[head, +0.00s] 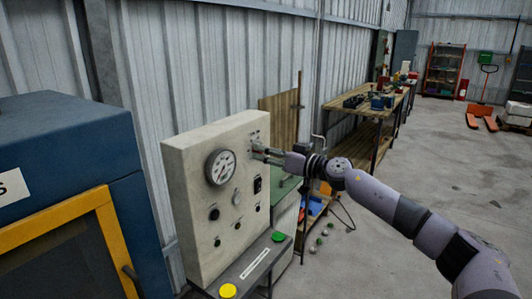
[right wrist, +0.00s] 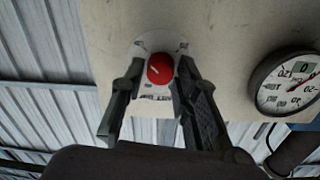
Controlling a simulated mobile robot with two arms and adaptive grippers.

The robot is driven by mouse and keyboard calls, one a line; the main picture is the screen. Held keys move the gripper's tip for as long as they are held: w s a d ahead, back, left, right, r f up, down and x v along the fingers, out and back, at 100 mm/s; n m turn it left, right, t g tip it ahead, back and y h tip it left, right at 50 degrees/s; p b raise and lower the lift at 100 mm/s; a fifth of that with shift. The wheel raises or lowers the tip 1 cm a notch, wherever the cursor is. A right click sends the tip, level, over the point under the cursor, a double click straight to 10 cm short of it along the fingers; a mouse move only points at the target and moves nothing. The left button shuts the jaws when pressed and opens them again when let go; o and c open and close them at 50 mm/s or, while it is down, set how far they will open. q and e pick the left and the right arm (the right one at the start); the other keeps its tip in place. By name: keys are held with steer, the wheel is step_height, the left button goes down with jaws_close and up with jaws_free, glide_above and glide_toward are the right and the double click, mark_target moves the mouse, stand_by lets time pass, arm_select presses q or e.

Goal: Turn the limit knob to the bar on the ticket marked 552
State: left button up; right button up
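A cream control panel (head: 185,150) stands left of centre in the head view. My right gripper (head: 260,152) is at its upper right face. In the right wrist view a red round knob (right wrist: 160,68) with a white pointer line sits on the panel, with a pale scale around it. The fingers of my right gripper (right wrist: 160,80) stand on either side of the knob, open, with small gaps visible. In the head view the gripper hides this knob. The lettering near it is unreadable. No ticket marked 552 can be made out. My left gripper is out of view.
A round gauge (head: 220,167) is left of the gripper and also shows in the wrist view (right wrist: 285,84). A black switch (head: 258,185) and dark knobs are below. A ledge carries a yellow button (head: 228,290), a white strip (head: 255,264) and a green button (head: 278,237).

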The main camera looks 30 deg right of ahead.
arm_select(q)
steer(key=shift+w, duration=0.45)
arm_select(e)
jaws_close()
arm_select(q)
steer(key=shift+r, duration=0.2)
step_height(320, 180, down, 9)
steer(key=b, duration=0.9)
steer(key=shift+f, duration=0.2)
arm_select(e)
steer(key=shift+f+m+g+y, duration=0.15)
steer(key=shift+m+y, duration=0.1)
steer(key=shift+m, duration=5.35)
steer(key=shift+f+m+g+y, duration=0.1)
steer(key=shift+m+y, duration=0.1)
steer(key=shift+m, duration=5.4)
steer(key=shift+f+m+g+y, duration=0.15)
steer(key=shift+m+y, duration=0.1)
steer(key=shift+m, duration=5.35)
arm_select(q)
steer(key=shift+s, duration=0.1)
